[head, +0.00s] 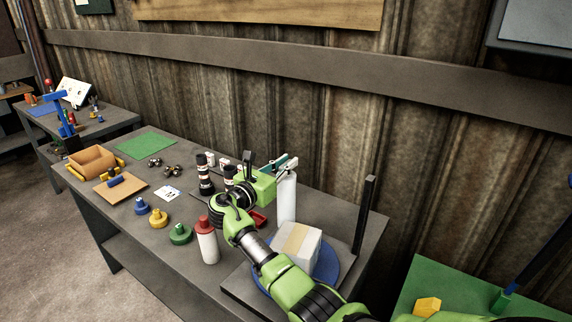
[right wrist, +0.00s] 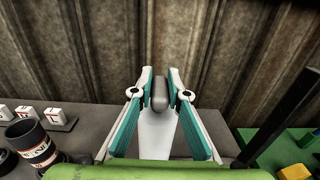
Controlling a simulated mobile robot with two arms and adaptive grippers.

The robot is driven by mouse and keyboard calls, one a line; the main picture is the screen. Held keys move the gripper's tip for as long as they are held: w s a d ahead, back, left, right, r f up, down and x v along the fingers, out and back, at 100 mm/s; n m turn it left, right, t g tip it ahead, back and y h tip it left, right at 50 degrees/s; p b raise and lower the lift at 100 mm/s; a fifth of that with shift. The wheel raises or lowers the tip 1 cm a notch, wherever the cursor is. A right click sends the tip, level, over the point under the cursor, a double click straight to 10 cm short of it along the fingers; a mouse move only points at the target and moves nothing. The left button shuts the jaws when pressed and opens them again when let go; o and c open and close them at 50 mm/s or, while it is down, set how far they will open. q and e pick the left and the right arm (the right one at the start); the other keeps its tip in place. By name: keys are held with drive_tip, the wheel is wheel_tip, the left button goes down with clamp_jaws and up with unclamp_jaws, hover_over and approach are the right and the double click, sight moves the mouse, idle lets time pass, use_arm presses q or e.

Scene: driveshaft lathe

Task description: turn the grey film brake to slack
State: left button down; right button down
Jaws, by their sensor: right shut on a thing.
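My right gripper (head: 285,166) is at the top of an upright white film roll (head: 287,200) on the bench. In the right wrist view its two fingertips (right wrist: 159,92) are closed on the sides of the grey film brake (right wrist: 159,94), a rounded grey knob standing above the white roll (right wrist: 158,135). In the head view the brake is mostly hidden by the gripper. I cannot tell which setting the brake is at. My left gripper is not in view.
A white box (head: 297,243) with a tan strip sits on a blue turntable (head: 327,265) close to my right arm. A dark post (head: 364,215) rises at right. A red-capped bottle (head: 207,243) and dark labelled cylinders (head: 204,174) stand nearby. The corrugated wall is behind.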

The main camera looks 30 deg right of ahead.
drive_tip(key=c, duration=2)
unclamp_jaws()
drive_tip(key=shift+d, duration=0.1)
drive_tip(key=shift+o, duration=0.2)
drive_tip(key=v, duration=1.2)
drive_tip(key=shift+f, duration=0.1)
